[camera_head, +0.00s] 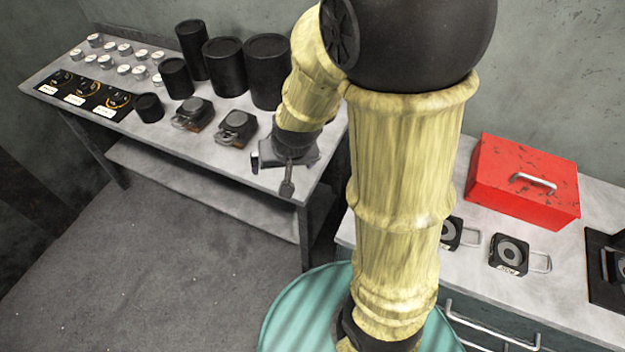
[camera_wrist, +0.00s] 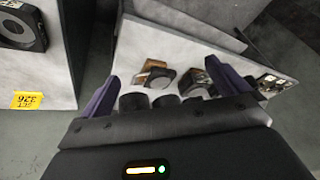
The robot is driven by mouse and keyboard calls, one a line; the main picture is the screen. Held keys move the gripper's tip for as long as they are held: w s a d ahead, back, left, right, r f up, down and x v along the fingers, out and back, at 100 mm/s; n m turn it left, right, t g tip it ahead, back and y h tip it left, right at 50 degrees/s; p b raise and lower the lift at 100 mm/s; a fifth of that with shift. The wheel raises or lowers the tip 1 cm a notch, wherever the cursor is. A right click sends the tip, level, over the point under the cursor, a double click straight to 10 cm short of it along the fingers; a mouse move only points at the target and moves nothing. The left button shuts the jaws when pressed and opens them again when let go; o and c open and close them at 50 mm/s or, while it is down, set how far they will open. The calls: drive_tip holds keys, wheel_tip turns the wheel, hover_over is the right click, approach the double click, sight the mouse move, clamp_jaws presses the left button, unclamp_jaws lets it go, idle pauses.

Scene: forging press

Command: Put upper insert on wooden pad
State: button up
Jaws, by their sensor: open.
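My gripper (camera_head: 286,180) is over the front right corner of the left table in the head view. In the wrist view its two purple fingers stand wide apart, and my gripper (camera_wrist: 163,72) is empty. Two dark blocks with brownish parts, the left block (camera_head: 192,113) and the right block (camera_head: 237,127), sit on that table left of my gripper. On the right bench, two square black inserts with round rings and wire handles show, one insert (camera_head: 510,254) whole and one insert (camera_head: 451,232) partly behind my arm. I cannot tell which is the upper insert. No wooden pad is clearly recognisable.
Several black cylinders (camera_head: 226,66) and small silver-topped pieces (camera_head: 124,70) stand on the left table (camera_head: 150,125). A red toolbox (camera_head: 525,182) and a black plate (camera_head: 605,292) are on the right bench (camera_head: 395,253). My arm hides the space between.

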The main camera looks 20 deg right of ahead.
drive_tip(key=s+d+r+n+g, duration=0.1)
drive_tip(key=s+d+g, duration=0.1)
drive_tip(key=s+d, duration=0.2)
drive_tip(key=s, duration=0.3)
drive_tip(key=shift+s+r+n+h, duration=0.15)
drive_tip(key=shift+s+n+h, duration=0.15)
drive_tip(key=shift+n+h, duration=0.1)
